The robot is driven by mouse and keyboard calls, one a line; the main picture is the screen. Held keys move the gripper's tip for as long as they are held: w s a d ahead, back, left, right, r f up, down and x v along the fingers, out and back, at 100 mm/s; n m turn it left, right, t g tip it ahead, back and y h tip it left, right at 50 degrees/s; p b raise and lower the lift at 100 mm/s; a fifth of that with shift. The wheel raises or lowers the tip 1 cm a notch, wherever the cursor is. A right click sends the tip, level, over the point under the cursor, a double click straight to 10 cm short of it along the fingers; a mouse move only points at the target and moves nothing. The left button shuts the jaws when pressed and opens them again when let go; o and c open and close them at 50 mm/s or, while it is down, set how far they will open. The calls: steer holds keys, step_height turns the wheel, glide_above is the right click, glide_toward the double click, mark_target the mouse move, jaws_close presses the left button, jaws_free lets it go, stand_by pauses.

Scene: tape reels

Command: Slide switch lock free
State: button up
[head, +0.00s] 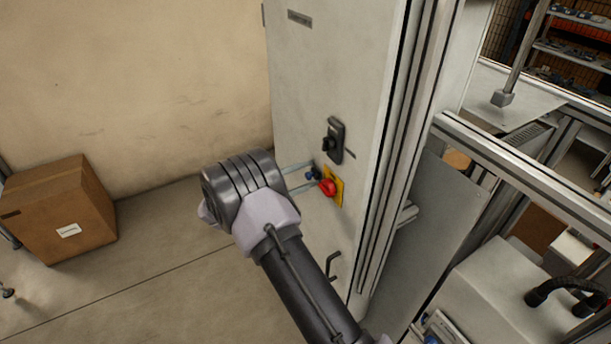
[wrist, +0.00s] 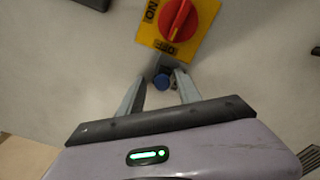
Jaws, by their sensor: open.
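A red rotary switch (head: 328,187) on a yellow plate (head: 340,183) is fixed to the pale cabinet door. The red switch (wrist: 178,18) is also at the top of the wrist view. In the head view the lock (head: 311,175) is small and partly hidden by the fingers. My gripper (wrist: 159,77) is open, with one finger on each side of the lock. In the head view my gripper (head: 317,173) reaches toward the door from the left. Finger contact with the lock cannot be told.
A black handle (head: 333,140) sits on the door above the switch, and a dark pull (head: 333,265) is below it. A metal frame (head: 520,180) stands at right. A cardboard box (head: 62,208) is on the floor at left. The floor between box and cabinet is clear.

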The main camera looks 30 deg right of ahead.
steer(key=a, duration=1.7)
steer(key=shift+s+a, duration=0.2)
steer(key=shift+s, duration=0.1)
steer(key=s+d+r+m+g+y+b, duration=0.1)
steer(key=s+d+m+y+b, duration=0.15)
steer(key=s+y+b, duration=0.4)
steer(key=s+d+r+m+g+y+b, duration=0.15)
steer(key=s+d+y+b, duration=0.25)
steer(key=s, duration=0.6)
steer(key=s+a+f+m+t+y+b, duration=0.3)
steer(key=s+a+m+t+y, duration=0.1)
steer(key=s, duration=0.3)
steer(key=s+a+f+m+t+y+b, duration=0.3)
steer(key=s+a+m+y+b, duration=0.1)
steer(key=s+a+y, duration=0.1)
steer(key=shift+s+a+f+t, duration=0.2)
steer(key=shift+s+a+t, duration=0.15)
steer(key=shift+s+a, duration=0.5)
